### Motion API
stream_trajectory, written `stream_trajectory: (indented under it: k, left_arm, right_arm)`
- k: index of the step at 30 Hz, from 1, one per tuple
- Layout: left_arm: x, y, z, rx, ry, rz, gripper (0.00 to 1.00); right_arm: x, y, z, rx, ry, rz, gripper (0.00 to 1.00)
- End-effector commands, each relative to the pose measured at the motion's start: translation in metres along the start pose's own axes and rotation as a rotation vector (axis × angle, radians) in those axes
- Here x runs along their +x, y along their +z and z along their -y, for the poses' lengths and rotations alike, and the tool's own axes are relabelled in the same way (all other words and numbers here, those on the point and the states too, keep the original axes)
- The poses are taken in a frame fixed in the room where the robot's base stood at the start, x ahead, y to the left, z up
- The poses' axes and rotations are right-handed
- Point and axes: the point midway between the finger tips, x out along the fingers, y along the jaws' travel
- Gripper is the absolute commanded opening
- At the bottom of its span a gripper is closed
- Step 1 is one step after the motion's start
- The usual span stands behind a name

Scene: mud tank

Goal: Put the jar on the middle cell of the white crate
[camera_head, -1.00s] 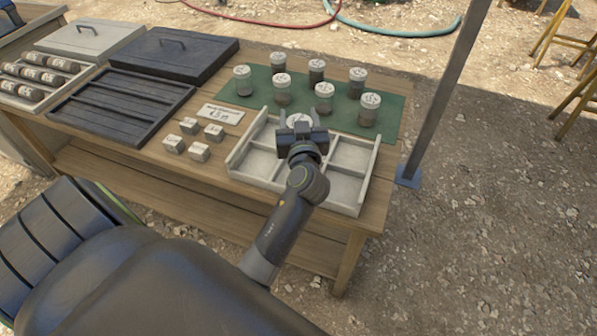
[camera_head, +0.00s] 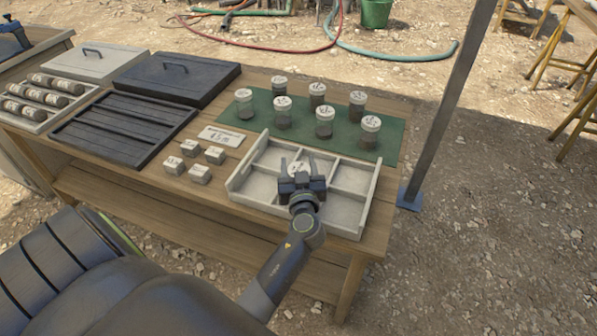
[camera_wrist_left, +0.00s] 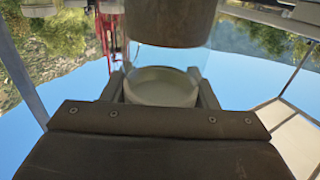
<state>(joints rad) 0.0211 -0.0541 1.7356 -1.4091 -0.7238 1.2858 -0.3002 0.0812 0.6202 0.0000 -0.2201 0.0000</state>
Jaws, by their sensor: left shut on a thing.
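My left gripper (camera_head: 298,168) is shut on a jar (camera_head: 297,165), whose pale lid shows between the fingers in the head view. In the left wrist view the jar (camera_wrist_left: 166,85) appears with its pale lid and clear wall between the fingers, and dark contents at the top of the picture. The white crate (camera_head: 345,207) lies on the wooden table, divided into several cells. Gripper and jar appear over the crate's middle column. The gap between jar and crate floor cannot be told, and the gripper hides part of the middle cells. My right gripper is not in view.
Several lidded jars (camera_head: 324,122) stand on a green mat (camera_head: 390,143) behind the crate. Small labelled blocks (camera_head: 200,174), a sign (camera_head: 221,136) and a dark ribbed tray (camera_head: 122,130) lie to the left. A metal post (camera_head: 447,110) stands right of the table.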

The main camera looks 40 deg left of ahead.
Motion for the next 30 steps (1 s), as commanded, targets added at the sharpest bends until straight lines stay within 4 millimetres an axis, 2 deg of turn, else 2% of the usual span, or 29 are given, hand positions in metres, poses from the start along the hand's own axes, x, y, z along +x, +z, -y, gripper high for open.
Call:
stream_trajectory:
  k: [1,4,12,19,20,24,30]
  left_arm:
    - [0.001,0.009,0.000,0.000,0.001,-0.003,0.14]
    - [0.001,0.015,-0.001,-0.001,0.001,-0.005,0.14]
    - [0.001,0.015,-0.001,-0.002,0.001,-0.005,0.14]
    - [0.001,0.020,-0.001,-0.003,0.001,-0.006,0.14]
    - [0.000,0.020,0.000,-0.002,0.000,-0.003,0.57]
    - [0.000,0.020,0.000,-0.001,0.000,-0.002,0.75]
    - [0.000,0.020,0.000,-0.001,0.000,-0.002,0.75]
  right_arm:
    - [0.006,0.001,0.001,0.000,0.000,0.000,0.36]
    - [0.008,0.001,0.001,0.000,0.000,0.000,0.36]
    - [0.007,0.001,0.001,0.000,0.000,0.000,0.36]
    - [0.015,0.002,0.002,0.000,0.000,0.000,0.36]
    - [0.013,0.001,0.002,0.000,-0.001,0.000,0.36]
    - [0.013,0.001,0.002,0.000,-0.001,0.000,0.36]
    - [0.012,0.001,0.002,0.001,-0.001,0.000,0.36]
